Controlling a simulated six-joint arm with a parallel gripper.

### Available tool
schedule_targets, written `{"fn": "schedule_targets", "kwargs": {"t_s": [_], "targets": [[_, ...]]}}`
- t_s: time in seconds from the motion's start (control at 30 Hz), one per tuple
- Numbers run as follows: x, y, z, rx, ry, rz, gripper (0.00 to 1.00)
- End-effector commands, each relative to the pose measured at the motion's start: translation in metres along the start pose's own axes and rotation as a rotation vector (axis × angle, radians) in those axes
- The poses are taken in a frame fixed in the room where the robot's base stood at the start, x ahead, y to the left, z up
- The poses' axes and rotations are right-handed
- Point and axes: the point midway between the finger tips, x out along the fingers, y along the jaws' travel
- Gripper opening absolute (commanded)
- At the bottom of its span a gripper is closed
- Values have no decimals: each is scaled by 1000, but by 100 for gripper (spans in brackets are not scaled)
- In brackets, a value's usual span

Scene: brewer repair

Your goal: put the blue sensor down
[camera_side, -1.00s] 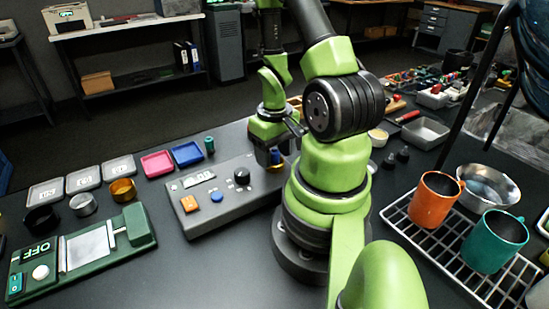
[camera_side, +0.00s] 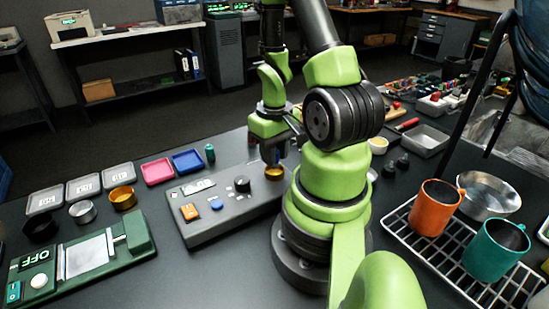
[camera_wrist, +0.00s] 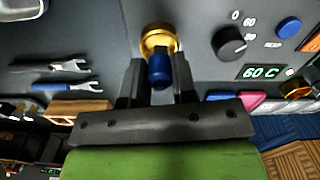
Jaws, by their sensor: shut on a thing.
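The blue sensor (camera_wrist: 159,70) is between the two fingers of my gripper (camera_wrist: 160,78) in the wrist view. It overlaps the near edge of a gold round socket (camera_wrist: 158,38); I cannot tell whether they touch. In the side view my gripper (camera_side: 270,152) is over the right end of the grey control box (camera_side: 222,222). The gold socket (camera_side: 274,174) shows just below the fingers there. The sensor is mostly hidden behind the fingers in the side view.
A pink tray (camera_side: 157,171) and a blue tray (camera_side: 187,161) lie behind the box. The wrist view shows a knob (camera_wrist: 229,43), a "60 C" display (camera_wrist: 263,72) and wrenches (camera_wrist: 62,67). A rack with an orange mug (camera_side: 437,208) stands at right.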

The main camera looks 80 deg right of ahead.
Motion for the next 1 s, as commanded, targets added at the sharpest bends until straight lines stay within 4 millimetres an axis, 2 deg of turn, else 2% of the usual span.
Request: {"fn": "schedule_targets", "kwargs": {"t_s": [0.4, 0.6, 0.73, 0.87, 1.0], "targets": [[-60, 0, 0, 0, 8, 5, 0], [-76, 0, 0, 0, 3, 4, 0], [-79, 0, -3, -5, 1, 3, 0], [-79, -1, -22, -31, 0, 3, 0], [-76, -7, -63, -89, 0, 4, 0]]}}
